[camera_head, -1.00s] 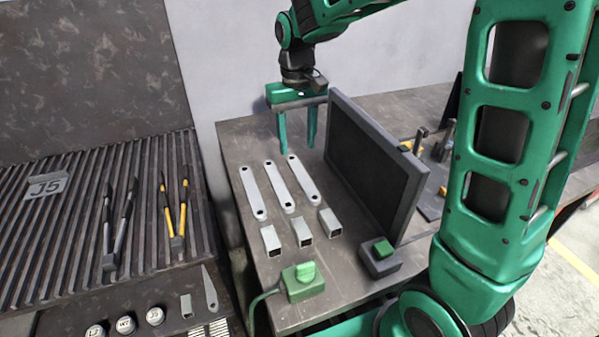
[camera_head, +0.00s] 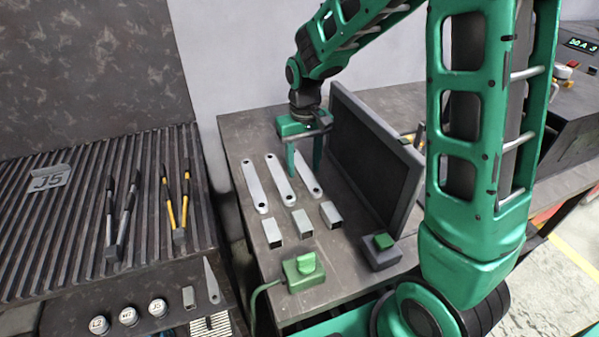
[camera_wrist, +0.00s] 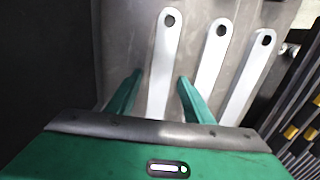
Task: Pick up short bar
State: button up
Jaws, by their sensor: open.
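Three flat light-grey bars with a hole at each end lie side by side on the dark table; the left one (camera_head: 254,187), the middle one (camera_head: 280,180) and the right one (camera_head: 311,184). Which is the short bar I cannot tell for sure. My gripper (camera_head: 304,174) is open and points down at the right bar. In the wrist view that bar (camera_wrist: 161,70) lies between my two fingertips, with a gap on each side. Its near end is hidden by my gripper. The other two bars (camera_wrist: 211,65) show to the right there.
Three short square tubes (camera_head: 301,223) stand in a row in front of the bars. A dark upright panel (camera_head: 372,155) is close on the right of my gripper. A green button box (camera_head: 304,270) sits at the table's front. Pliers lie on the ribbed surface (camera_head: 65,230) at left.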

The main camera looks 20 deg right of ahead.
grip_shut()
jog(key=shift+r, duration=0.15)
